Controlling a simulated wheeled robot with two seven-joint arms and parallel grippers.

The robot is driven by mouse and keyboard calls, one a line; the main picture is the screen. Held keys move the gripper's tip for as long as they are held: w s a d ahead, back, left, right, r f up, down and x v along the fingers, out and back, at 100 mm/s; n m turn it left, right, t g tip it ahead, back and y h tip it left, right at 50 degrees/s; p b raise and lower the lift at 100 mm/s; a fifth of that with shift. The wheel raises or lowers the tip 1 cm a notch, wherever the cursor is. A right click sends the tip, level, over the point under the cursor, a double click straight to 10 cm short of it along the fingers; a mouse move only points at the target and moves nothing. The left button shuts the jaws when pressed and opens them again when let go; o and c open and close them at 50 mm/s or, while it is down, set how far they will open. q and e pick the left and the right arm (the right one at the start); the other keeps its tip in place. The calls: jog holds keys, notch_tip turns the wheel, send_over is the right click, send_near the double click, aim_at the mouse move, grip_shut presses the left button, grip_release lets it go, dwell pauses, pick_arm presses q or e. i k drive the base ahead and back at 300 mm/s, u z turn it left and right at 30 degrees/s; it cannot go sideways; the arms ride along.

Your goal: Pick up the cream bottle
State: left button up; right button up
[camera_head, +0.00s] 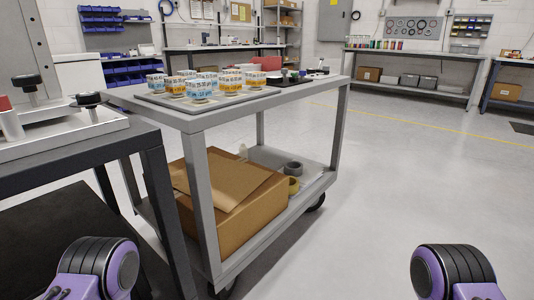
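No bottle can be made out with certainty as the cream bottle. A pale cylinder with a red top (11,122) is cut off by the left edge, on the fixture at left. Several white containers with blue and yellow labels (198,90) stand on the cart's top. Only purple and black parts of my two arms show at the bottom corners. Neither gripper is in view.
A grey two-level cart (225,113) stands mid-view, with an open cardboard box (240,210) and tape rolls (293,168) below. A dark table (90,155) with a fixture and black knobs adjoins at left. Workbenches (415,85) line the back. The floor (410,180) at right is clear.

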aim_at(243, 151)
jog(key=z, duration=0.85)
jog(key=i, duration=0.95)
jog(key=z, duration=0.85)
jog(key=i, duration=1.1)
jog(key=u, duration=0.5)
jog(key=i, duration=0.8)
jog(key=u, duration=0.7)
